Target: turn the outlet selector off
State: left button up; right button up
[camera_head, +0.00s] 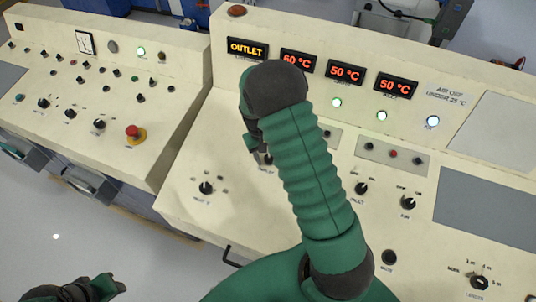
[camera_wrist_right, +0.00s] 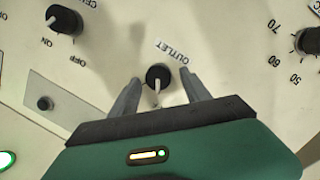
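The outlet selector (camera_wrist_right: 158,76) is a small black knob with a white pointer line, beside a printed OUTLET label in the right wrist view. The pointer aims toward my gripper body. My right gripper (camera_wrist_right: 161,82) is open, with one grey finger on each side of the knob. Whether the fingers touch it I cannot tell. In the head view my right gripper (camera_head: 256,148) is low over the panel, and my green arm and dark wrist hide much of that spot. My left gripper (camera_head: 92,289) is at the bottom left, partly cut off, away from the panels.
An amber OUTLET display (camera_head: 247,48) is lit beside red temperature displays (camera_head: 345,73). Another black knob (camera_wrist_right: 65,20) with ON and OFF marks and a numbered dial (camera_wrist_right: 310,40) lie near the selector. A red emergency button (camera_head: 134,133) is on the left console.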

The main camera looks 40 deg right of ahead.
jog(key=shift+s, duration=0.1)
notch_tip(320, 180, up, 16)
jog(key=w+a+b, duration=0.1)
jog(key=w+a, duration=0.1)
jog(key=shift+r, duration=0.2)
dwell(0.3)
